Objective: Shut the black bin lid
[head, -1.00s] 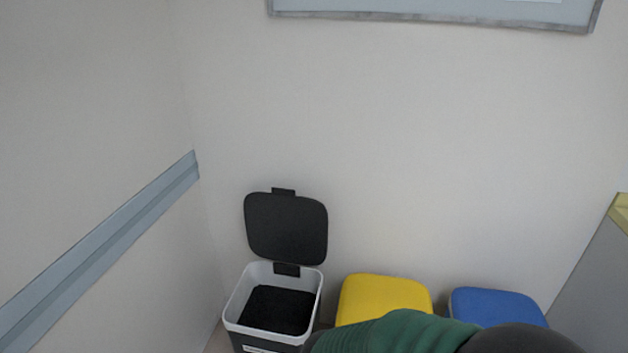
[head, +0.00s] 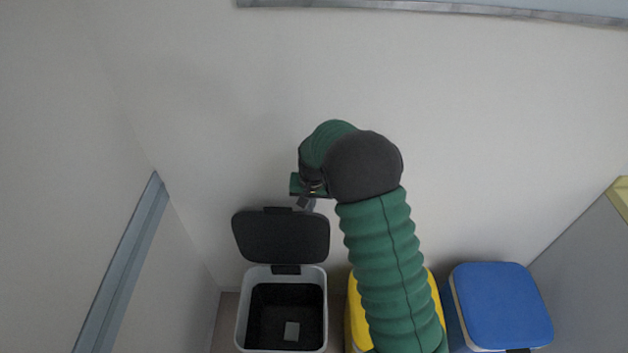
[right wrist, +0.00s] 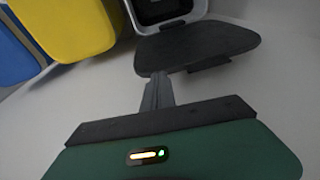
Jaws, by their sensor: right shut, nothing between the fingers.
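The black bin lid (head: 281,237) stands open and upright at the back of the white-rimmed bin (head: 240,312), by the wall. The bin's inside is dark, with a small grey patch at the bottom. My right gripper (head: 305,203) is at the top right edge of the lid, shut and empty. In the right wrist view the gripper (right wrist: 157,92) points toward the lid (right wrist: 200,47), its tips near the lid's edge; I cannot tell whether they touch. The bin (right wrist: 155,12) shows beyond the lid. My left gripper is not in view.
A yellow-lidded bin (head: 354,325) stands right of the black one, partly behind my right arm. A blue-lidded bin (head: 503,303) is further right; both are shut. A grey rail (head: 125,255) runs along the left wall. A grey panel (head: 590,270) stands at the right.

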